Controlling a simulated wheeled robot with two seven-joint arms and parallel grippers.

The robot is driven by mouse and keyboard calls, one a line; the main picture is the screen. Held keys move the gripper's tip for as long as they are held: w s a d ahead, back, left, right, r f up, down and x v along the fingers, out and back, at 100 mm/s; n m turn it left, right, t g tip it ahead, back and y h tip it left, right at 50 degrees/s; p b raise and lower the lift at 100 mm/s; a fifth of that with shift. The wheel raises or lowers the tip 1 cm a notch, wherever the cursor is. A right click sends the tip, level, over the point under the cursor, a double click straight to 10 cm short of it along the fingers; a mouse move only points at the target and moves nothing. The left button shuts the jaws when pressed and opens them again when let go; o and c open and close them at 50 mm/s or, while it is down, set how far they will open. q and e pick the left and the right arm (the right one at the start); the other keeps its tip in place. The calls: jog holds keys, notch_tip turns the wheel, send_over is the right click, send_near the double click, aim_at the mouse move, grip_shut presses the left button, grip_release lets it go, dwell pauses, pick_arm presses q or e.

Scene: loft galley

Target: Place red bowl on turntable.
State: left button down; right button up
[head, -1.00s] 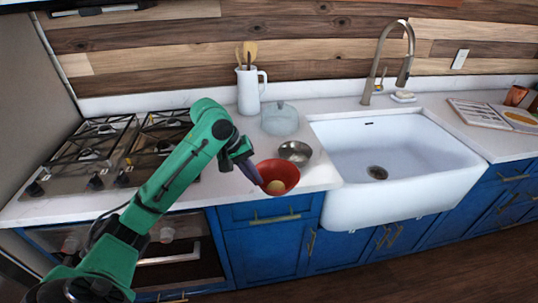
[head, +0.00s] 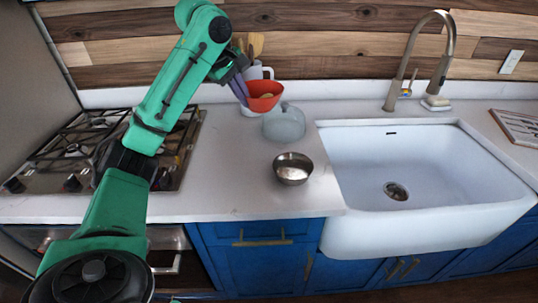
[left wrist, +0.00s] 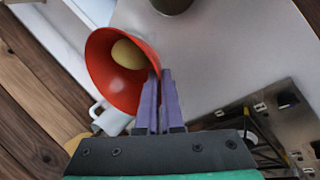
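The red bowl (head: 262,104) is up in front of the white pitcher at the back of the counter in the head view. A small yellowish round thing (left wrist: 128,54) lies inside it. My left gripper (head: 240,90) is shut on the bowl's rim and holds it in the air. In the left wrist view, the purple fingers (left wrist: 160,98) pinch the near edge of the red bowl (left wrist: 104,68). I cannot make out a turntable in these frames. My right gripper is not in view.
A pale blue-grey lidded pot (head: 285,124) stands just below the bowl in the picture. A metal bowl (head: 293,170) sits nearer the front edge. The stove (head: 75,150) is left, the white sink (head: 430,165) right. Counter between stove and metal bowl is clear.

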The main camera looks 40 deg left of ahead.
pick_arm(q)
jog(key=f+b, duration=0.1)
jog(key=f, duration=0.5)
jog(key=s+f+b, duration=0.1)
jog(key=f, duration=1.2)
jog(key=shift+s+a+f+b, duration=0.1)
jog(key=shift+s+b, duration=0.15)
jog(key=shift+b, duration=0.15)
jog(key=shift+w, duration=0.1)
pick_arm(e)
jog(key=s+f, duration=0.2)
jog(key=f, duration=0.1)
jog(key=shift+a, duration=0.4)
pick_arm(q)
jog(key=shift+f, duration=0.1)
jog(key=c, duration=1.1)
grip_release()
jog(key=shift+o, duration=0.2)
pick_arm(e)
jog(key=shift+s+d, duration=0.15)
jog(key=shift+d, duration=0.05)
